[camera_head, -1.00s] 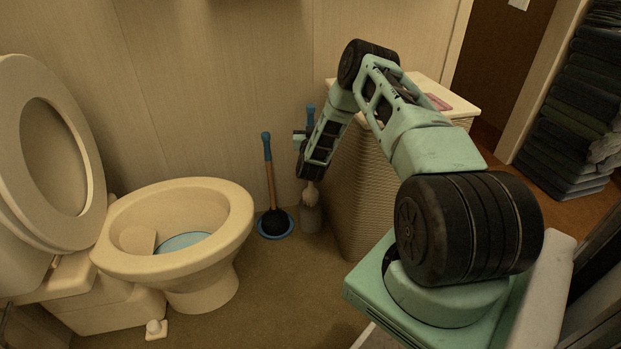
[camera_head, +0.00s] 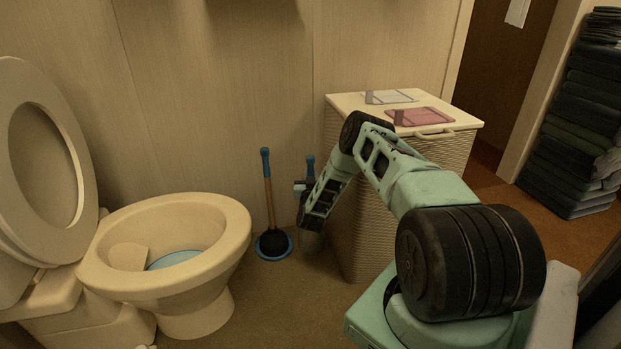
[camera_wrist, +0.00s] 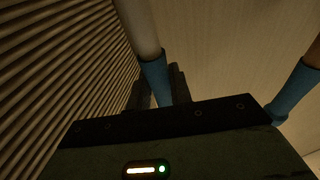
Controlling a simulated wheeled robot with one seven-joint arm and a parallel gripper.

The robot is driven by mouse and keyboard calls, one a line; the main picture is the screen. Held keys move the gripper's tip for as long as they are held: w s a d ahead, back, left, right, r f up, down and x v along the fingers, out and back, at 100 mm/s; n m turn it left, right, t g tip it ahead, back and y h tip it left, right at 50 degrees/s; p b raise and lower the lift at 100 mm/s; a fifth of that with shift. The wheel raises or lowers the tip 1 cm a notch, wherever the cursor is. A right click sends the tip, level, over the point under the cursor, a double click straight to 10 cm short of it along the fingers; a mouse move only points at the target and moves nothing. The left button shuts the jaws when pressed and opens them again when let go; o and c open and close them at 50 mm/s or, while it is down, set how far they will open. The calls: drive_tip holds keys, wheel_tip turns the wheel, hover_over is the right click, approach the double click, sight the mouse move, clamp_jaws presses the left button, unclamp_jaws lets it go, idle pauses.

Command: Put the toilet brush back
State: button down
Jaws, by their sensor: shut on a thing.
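The toilet brush stands roughly upright between the plunger and the wicker hamper. Its blue handle end (camera_head: 310,161) shows above my gripper (camera_head: 304,187) in the head view. In the wrist view, the pale shaft and blue handle section (camera_wrist: 155,76) run down between my dark fingers (camera_wrist: 162,90), which are shut on the handle. The greyish brush holder (camera_head: 311,243) is on the floor directly below. My arm hides the bristles and the holder's mouth, so I cannot tell how deep the brush sits.
A plunger (camera_head: 269,205) with a blue-tipped wooden handle stands close left of the brush. The wicker hamper (camera_head: 362,235) is close on the right, with the wall behind. The toilet (camera_head: 190,285) is farther left. Some floor is clear in front.

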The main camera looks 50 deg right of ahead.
drive_tip(key=c, duration=1.3)
unclamp_jaws()
drive_tip(key=shift+o, duration=0.2)
drive_tip(key=shift+s+a+r, duration=0.1)
drive_tip(key=p+v, duration=0.4)
drive_tip(key=v, duration=0.7)
drive_tip(key=shift+s+a, duration=0.25)
drive_tip(key=shift+a, duration=0.05)
